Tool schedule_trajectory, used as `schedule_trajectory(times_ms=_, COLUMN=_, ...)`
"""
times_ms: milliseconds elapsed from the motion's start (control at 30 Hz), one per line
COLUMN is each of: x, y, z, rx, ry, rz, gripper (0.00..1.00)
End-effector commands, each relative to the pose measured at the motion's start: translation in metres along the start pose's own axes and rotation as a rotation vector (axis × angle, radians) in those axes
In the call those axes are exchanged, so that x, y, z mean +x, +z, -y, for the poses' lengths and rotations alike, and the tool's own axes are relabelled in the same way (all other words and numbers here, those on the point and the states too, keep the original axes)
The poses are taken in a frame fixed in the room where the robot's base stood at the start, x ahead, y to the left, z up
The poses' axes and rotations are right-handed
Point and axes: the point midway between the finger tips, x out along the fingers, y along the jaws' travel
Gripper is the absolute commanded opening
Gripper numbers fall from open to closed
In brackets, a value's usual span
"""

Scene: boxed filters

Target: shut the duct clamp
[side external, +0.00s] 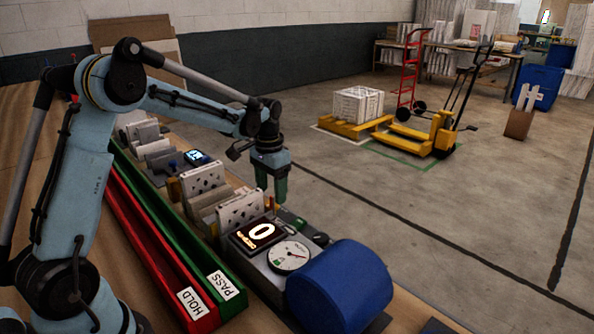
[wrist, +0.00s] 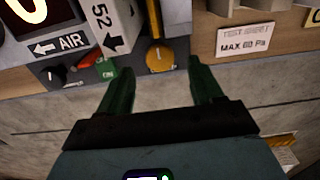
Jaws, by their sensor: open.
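My gripper (side external: 274,182) hangs beside the test bench in the side view. In the wrist view the green fingers of my gripper (wrist: 162,88) are apart, with nothing between them. No part is plainly recognisable as the clamp in the side view.
A white filter box (wrist: 113,25) marked 52 stands close to the fingers. A lit display (side external: 259,233), a round gauge (side external: 288,256) and a big blue cylinder (side external: 340,285) are at the bench's near end. Red (side external: 160,240) and green (side external: 181,231) troughs run alongside.

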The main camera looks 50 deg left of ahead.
Motion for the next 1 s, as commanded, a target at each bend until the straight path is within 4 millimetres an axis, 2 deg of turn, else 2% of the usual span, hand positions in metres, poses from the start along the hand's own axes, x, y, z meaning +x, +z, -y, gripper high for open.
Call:
schedule_trajectory(times_ms=100, x=0.017, y=0.0, z=0.0, rx=0.0, ry=0.0, rz=0.0, gripper=0.66)
schedule_trajectory(times_ms=233, x=0.029, y=0.0, z=0.0, rx=0.0, ry=0.0, rz=0.0, gripper=0.66)
schedule_trajectory(times_ms=633, x=0.035, y=0.0, z=0.0, rx=0.0, ry=0.0, rz=0.0, gripper=0.64)
schedule_trajectory(times_ms=1000, x=0.034, y=0.0, z=0.0, rx=0.0, ry=0.0, rz=0.0, gripper=0.1)
